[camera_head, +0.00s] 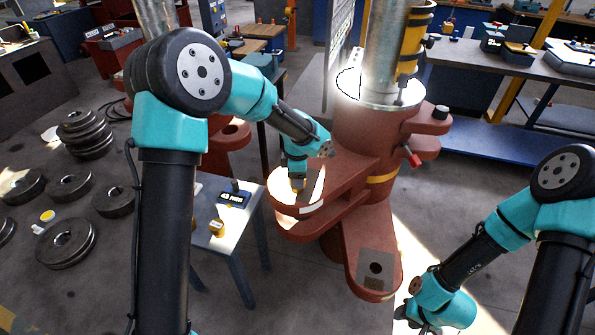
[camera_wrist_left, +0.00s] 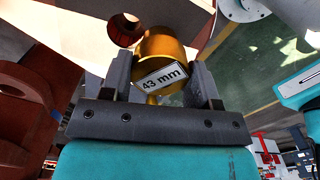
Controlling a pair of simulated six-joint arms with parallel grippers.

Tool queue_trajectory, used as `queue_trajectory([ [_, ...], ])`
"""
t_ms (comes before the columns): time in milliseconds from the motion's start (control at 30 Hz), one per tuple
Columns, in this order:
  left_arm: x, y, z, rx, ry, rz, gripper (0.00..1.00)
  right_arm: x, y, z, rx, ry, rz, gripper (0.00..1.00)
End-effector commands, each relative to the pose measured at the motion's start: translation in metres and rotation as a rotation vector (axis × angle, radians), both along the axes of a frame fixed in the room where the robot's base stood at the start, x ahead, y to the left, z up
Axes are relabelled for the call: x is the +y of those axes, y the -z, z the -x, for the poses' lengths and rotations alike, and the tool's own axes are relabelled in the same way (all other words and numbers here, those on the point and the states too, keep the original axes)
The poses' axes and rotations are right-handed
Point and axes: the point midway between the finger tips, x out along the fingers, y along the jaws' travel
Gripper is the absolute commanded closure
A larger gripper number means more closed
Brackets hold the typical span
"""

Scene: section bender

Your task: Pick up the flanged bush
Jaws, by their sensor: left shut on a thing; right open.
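A brass-coloured flanged bush (camera_wrist_left: 165,45) with a "43 mm" label is held between the two fingers of my left gripper (camera_wrist_left: 163,85) in the left wrist view. In the head view my left gripper (camera_head: 298,186) points down over the round end of the red bender's arm (camera_head: 335,178), with the bush mostly hidden. A dark round hole (camera_wrist_left: 125,30) in a pale surface shows beside the bush in the wrist view. I cannot tell whether the bush touches the bender. My right gripper (camera_head: 408,318) is low at the bottom edge, partly cut off, open and away from the bush.
A small grey table (camera_head: 242,240) left of the bender carries a "43 mm" display block (camera_head: 234,197) and another small brass piece (camera_head: 217,228). The bender's column (camera_head: 385,50) rises behind my left gripper. Several dark discs (camera_head: 68,242) lie on the floor at left.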

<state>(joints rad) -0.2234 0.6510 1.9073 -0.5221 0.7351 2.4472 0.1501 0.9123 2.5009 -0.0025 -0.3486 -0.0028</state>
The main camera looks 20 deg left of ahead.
Motion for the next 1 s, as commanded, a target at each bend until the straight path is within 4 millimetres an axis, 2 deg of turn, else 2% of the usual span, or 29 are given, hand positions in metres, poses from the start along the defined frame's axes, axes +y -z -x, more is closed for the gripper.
queue_trajectory([
  [300, -0.021, -0.008, 0.074, -0.001, 0.004, 0.0, 0.83, 0.0, 0.0, 0.0, 0.0, 0.0, 0.0, 0.57],
  [500, -0.03, -0.011, 0.104, -0.001, 0.003, 0.0, 0.83, 0.0, 0.0, 0.0, 0.0, 0.0, 0.0, 0.57],
  [700, -0.033, -0.011, 0.115, -0.001, 0.0, 0.001, 0.83, 0.0, 0.0, 0.0, 0.0, 0.0, 0.0, 0.57],
  [1000, -0.033, -0.011, 0.115, -0.001, 0.0, 0.001, 0.83, 0.0, 0.0, 0.0, 0.0, 0.0, 0.0, 0.57],
])
